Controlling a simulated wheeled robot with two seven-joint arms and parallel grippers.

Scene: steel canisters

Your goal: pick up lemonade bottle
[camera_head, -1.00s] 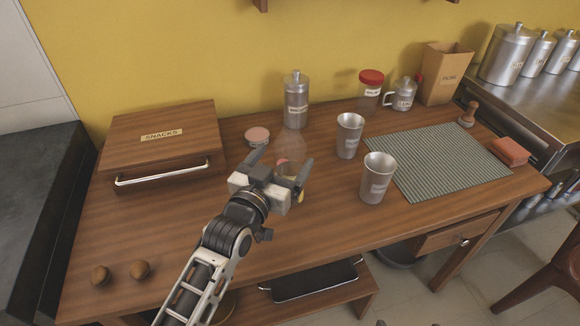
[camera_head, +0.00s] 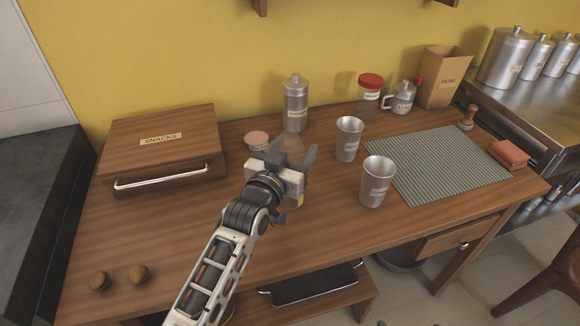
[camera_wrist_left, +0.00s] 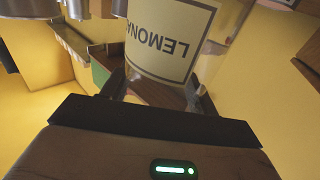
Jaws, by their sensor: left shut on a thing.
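The lemonade bottle (camera_wrist_left: 170,40) is clear, with a cream label reading part of "LEMONADE", upside down in the left wrist view. It is between the fingers of my left gripper (camera_head: 291,152), which is shut on it. In the head view the gripper and wrist hide most of the bottle; only a faint see-through part (camera_head: 289,143) shows. The gripper is over the wooden table (camera_head: 180,235), in front of the tall steel canister. I cannot tell how high the bottle is above the table. My right gripper is not in view.
A steel canister (camera_head: 295,105) stands close behind the gripper, with a round pink-lidded tin (camera_head: 257,141) to its left. Two steel cups (camera_head: 348,140) stand to the right, beside a green mat (camera_head: 435,165). A snacks box (camera_head: 160,150) stands left. The front left table is mostly clear.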

